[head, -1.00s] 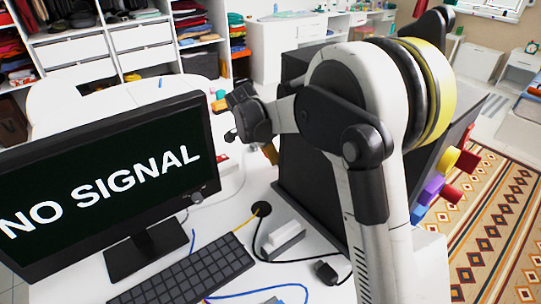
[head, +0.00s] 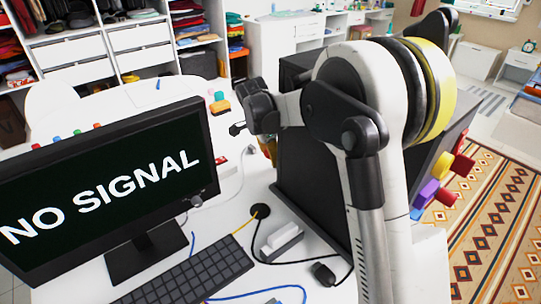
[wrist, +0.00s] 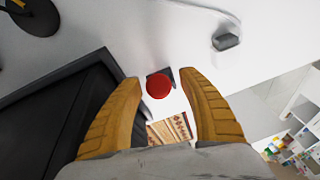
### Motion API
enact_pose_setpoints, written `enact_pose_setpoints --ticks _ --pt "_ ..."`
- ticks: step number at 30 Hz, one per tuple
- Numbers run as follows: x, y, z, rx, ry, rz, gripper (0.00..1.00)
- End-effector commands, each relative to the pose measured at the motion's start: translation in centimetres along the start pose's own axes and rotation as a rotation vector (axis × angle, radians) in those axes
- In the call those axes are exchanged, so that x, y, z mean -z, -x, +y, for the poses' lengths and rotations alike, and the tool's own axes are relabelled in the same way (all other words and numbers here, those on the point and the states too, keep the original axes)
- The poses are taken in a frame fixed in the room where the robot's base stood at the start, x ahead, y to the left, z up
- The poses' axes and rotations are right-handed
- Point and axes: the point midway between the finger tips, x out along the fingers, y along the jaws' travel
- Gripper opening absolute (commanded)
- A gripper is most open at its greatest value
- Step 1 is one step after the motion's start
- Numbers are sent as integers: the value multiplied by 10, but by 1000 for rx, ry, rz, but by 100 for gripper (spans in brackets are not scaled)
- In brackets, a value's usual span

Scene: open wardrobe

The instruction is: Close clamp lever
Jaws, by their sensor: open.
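In the wrist view a round red knob (wrist: 158,86) shows between the two yellow-brown fingers of my gripper (wrist: 162,76). A small dark piece shows just behind the knob; I take the knob to be the end of the clamp lever, but its shaft and the clamp body cannot be made out. My gripper is open, with a gap on both sides of the knob. In the head view only a bit of an orange finger (head: 269,150) shows, beside the dark box and beyond the monitor. The clamp lever cannot be picked out there.
The large dark box (head: 312,190) stands close to the right of my gripper in the head view. The monitor (head: 105,190) and keyboard (head: 185,280) are on the white desk nearer the camera. In the wrist view patterned rug (wrist: 170,130) shows below the knob.

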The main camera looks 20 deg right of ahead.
Motion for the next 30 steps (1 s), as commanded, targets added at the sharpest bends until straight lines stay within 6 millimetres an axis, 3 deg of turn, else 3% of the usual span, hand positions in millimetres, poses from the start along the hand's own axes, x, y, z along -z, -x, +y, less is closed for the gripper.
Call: enact_pose_setpoints --ticks 16,21,30 --pt "0 103 0 0 1 0 48" --pt "0 116 0 0 0 0 48" --pt "0 117 0 0 -1 1 48"
